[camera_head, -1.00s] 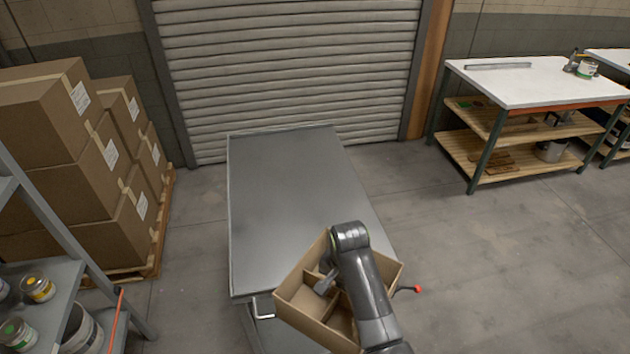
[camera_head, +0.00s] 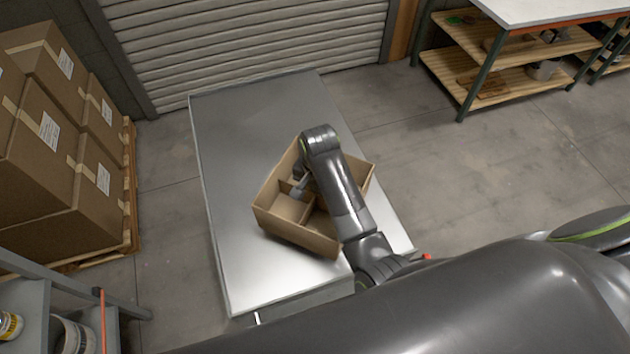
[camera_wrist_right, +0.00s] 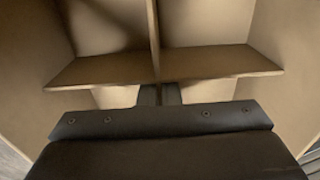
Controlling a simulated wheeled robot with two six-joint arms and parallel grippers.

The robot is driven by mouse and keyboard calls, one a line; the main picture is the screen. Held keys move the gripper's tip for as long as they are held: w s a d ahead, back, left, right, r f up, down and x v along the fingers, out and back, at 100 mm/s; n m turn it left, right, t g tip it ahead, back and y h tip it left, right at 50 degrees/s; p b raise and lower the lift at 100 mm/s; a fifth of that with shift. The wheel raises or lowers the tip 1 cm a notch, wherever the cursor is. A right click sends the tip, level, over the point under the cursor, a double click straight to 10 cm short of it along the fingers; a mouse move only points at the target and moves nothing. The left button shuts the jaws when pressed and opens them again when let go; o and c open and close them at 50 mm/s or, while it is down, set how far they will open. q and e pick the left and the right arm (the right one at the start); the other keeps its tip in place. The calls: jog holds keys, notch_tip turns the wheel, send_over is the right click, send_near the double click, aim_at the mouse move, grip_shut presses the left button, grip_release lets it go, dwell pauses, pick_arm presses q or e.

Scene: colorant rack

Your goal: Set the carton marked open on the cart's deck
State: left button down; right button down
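The open brown carton (camera_head: 330,243) has its top open and inner dividers that split it into compartments. In the head view it is over the front part of the cart's grey metal deck (camera_head: 245,150), turned at an angle to the deck's edges. I cannot tell whether its bottom touches the deck. My right gripper (camera_head: 298,190) reaches down inside the carton. In the right wrist view the gripper's fingers (camera_wrist_right: 160,95) are close together at the middle divider (camera_wrist_right: 153,40) and appear shut on it. My left gripper is not in view.
Stacked closed boxes (camera_head: 60,130) stand on a pallet at the left. A grey shelf with cans (camera_head: 12,325) is at the lower left. A workbench (camera_head: 530,50) stands at the upper right. The deck's back and left are bare. My dark arm fills the lower foreground.

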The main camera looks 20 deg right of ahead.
aim_at(318, 207)
jog(key=shift+s+f, duration=0.25)
jog(key=shift+f, duration=0.15)
jog(key=f, duration=0.4)
jog(key=shift+w+f, duration=0.2)
jog(key=shift+s+f, duration=0.15)
jog(key=shift+f, duration=0.2)
jog(key=shift+f+b, duration=0.3)
jog(key=shift+f, duration=0.35)
jog(key=c, duration=1.6)
grip_release()
jog(key=shift+o, duration=0.2)
jog(key=shift+r, duration=0.15)
